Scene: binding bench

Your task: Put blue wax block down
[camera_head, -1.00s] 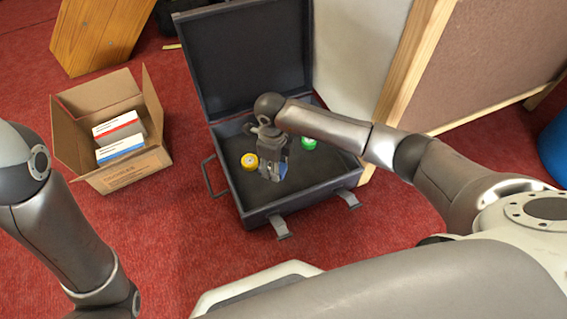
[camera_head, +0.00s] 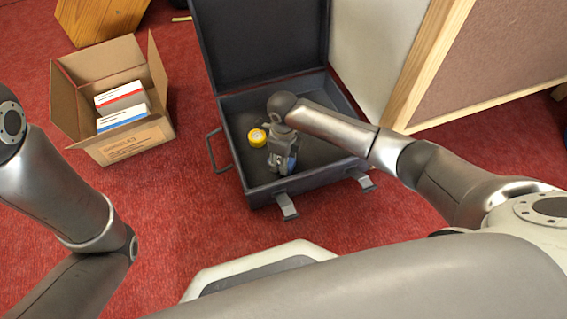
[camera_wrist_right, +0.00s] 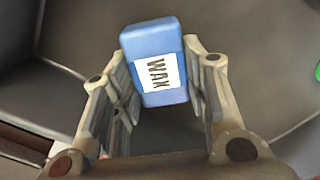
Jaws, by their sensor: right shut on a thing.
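My right gripper (camera_head: 282,168) is inside the open dark case (camera_head: 262,194), near its front wall. It is shut on the blue wax block (camera_wrist_right: 154,62), which carries a white label reading WAX. In the wrist view the block sits between the two fingers, slightly tilted. In the head view only a small blue part of the block (camera_head: 291,163) shows beside the fingers. I cannot tell whether the block touches the case floor. My left gripper is out of view; only links of that arm show at the left.
A yellow round item (camera_head: 257,138) lies in the case, left of my right gripper. A green item (camera_wrist_right: 318,72) shows at the wrist view's right edge. A cardboard box (camera_head: 125,143) with white packages stands left of the case. A wood-framed board (camera_head: 480,70) stands at right.

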